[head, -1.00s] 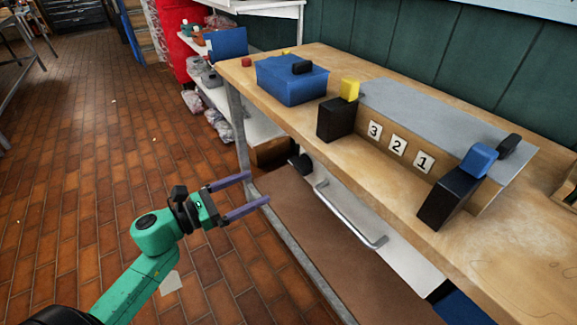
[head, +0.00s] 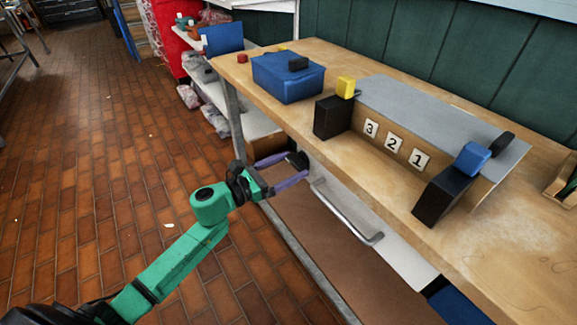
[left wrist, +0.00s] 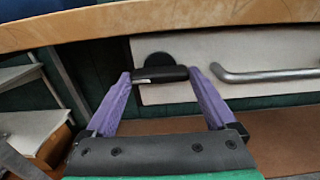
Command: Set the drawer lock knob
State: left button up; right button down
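The black drawer lock knob (head: 299,160) is on the white drawer front (left wrist: 205,92) under the bench top. In the left wrist view the knob (left wrist: 160,74) is a bar lying level, with a pale line on its left part, before a round black base. My left gripper (head: 292,167) is open, with its purple fingers pointing at the drawer front. In the left wrist view its fingertips (left wrist: 158,76) stand at either end of the bar. I cannot tell whether they touch it. My right gripper is not in view.
A silver drawer handle (head: 348,213) sits right of the knob. The wooden bench top (head: 395,195) overhangs above. On it are a blue box (head: 288,82), black blocks (head: 332,118) and a grey-topped panel numbered 3, 2, 1 (head: 392,142). A brown lower shelf (head: 325,245) lies below.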

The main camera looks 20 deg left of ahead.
pick_arm(q)
jog(key=shift+n, duration=2)
jog(key=shift+n+p, duration=0.5)
jog(key=shift+n, duration=0.4)
jog(key=shift+r+n, duration=0.1)
jog(key=shift+n, duration=0.8)
jog(key=n+p, duration=0.3)
jog(key=n, duration=0.2)
jog(key=n+p, duration=0.2)
jog(key=n, duration=0.3)
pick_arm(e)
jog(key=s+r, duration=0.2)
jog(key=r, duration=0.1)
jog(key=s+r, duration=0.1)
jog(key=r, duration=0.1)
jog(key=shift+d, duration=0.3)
pick_arm(q)
jog(key=shift+n, duration=0.4)
jog(key=o, duration=1.1)
jog(key=shift+c, duration=0.2)
